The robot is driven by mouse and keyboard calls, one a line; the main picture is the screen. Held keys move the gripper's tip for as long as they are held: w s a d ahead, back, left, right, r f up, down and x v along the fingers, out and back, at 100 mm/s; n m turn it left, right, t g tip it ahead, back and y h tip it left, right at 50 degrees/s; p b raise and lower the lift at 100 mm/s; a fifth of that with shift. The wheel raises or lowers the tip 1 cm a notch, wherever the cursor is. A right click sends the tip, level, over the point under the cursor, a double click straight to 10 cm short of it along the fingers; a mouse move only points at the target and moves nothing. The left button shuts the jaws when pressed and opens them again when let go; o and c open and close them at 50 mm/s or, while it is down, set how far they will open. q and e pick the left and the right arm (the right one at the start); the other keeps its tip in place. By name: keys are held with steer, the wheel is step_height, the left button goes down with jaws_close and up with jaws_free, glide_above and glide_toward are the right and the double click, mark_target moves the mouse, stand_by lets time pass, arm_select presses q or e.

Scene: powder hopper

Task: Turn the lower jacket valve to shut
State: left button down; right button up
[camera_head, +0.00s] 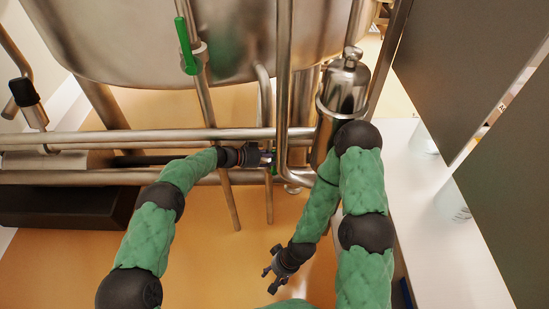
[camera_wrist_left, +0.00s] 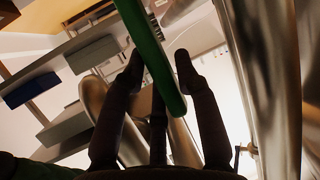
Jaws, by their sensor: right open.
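The lower jacket valve's green handle (camera_head: 275,169) shows as a small sliver by the pipes in the head view, mostly hidden by my left gripper (camera_head: 266,157). My right gripper (camera_head: 278,270) is open and empty, low over the floor, well apart from the valve.
Another green valve handle (camera_head: 186,46) is on a pipe higher up, in front of the big steel vessel (camera_head: 130,40). Horizontal pipes (camera_head: 110,137) cross behind my left gripper, and a vertical pipe (camera_head: 284,80) stands just right of it. A steel canister (camera_head: 345,87) is beside my right arm.

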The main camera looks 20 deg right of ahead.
mark_target(272, 160)
arm_select(q)
steer(key=shift+a, duration=0.15)
steer(key=a+h, duration=0.1)
steer(key=h, duration=0.1)
steer(key=a+f+h, duration=0.1)
steer(key=a, duration=0.1)
steer(key=shift+h, duration=0.4)
steer(key=shift+a+f+h, duration=0.2)
steer(key=shift+a+h, duration=0.35)
steer(key=shift+h, duration=0.2)
steer(key=shift+a+f+h, duration=0.2)
steer(key=shift+a+h, duration=0.3)
steer(key=shift+h, duration=0.25)
steer(key=c, duration=0.9)
jaws_free()
steer(key=shift+s, duration=0.1)
steer(key=shift+a, duration=0.1)
steer(key=v, duration=1.2)
